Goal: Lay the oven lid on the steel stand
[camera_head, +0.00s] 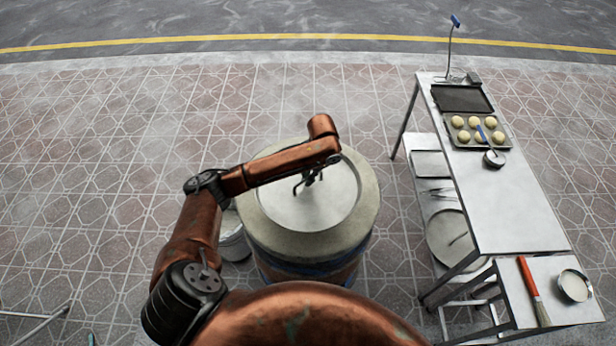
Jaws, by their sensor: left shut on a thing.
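The oven lid (335,205) is a round pale metal disc. It sits flat in the top opening of the barrel oven (262,222), inside the wide beige rim. My left arm reaches over the oven from the left. My left gripper (307,183) is at the middle of the lid and is shut on its handle, which the gripper and arm mostly hide. Thin metal bars (38,324) at the lower left edge may be part of the steel stand; most of it is outside the view. My right gripper is not in view.
A brush (533,290) lies at the near end. A bucket (234,243) stands left of the oven.

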